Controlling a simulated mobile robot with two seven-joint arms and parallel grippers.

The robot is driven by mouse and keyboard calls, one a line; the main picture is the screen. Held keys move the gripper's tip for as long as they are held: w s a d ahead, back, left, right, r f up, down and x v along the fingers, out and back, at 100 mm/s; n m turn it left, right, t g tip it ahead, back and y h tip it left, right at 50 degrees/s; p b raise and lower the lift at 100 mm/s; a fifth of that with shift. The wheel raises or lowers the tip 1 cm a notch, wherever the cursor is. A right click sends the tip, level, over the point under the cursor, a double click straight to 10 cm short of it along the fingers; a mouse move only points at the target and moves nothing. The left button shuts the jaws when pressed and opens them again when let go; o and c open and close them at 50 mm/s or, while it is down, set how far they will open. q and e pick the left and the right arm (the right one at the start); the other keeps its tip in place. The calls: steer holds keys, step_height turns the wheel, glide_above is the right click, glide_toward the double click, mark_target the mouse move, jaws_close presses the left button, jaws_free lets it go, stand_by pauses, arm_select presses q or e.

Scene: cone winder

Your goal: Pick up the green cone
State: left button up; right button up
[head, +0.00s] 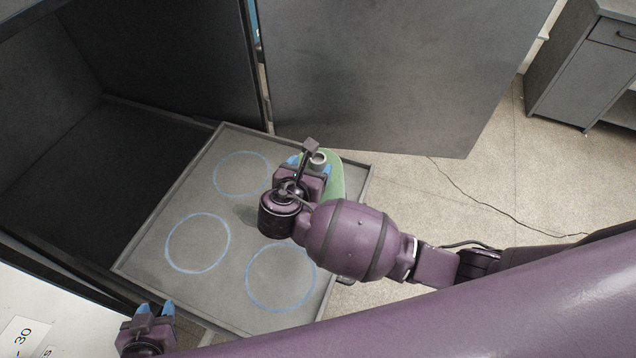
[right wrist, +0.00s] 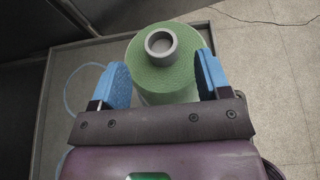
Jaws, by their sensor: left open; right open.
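The green cone (head: 335,176) stands on the far right part of the grey tray, mostly hidden behind my right gripper in the head view. In the right wrist view the green cone (right wrist: 165,62) shows its grey tube end on top. My right gripper (head: 308,165) is open, with its blue fingertips on either side of the cone; in the right wrist view the gripper (right wrist: 163,80) has a small gap at each side, though contact is hard to judge. My left gripper (head: 155,308) is open and empty at the bottom left of the head view.
The grey tray (head: 150,262) has a raised rim and blue circles, three of which show empty. A dark cabinet opening (head: 90,160) lies to its left and a grey panel (head: 390,70) stands behind it. A cable lies on the floor at right.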

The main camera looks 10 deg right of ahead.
mark_target(317, 160)
steer(key=x, duration=0.4)
steer(key=shift+f, duration=0.15)
jaws_close()
stand_by(0.4)
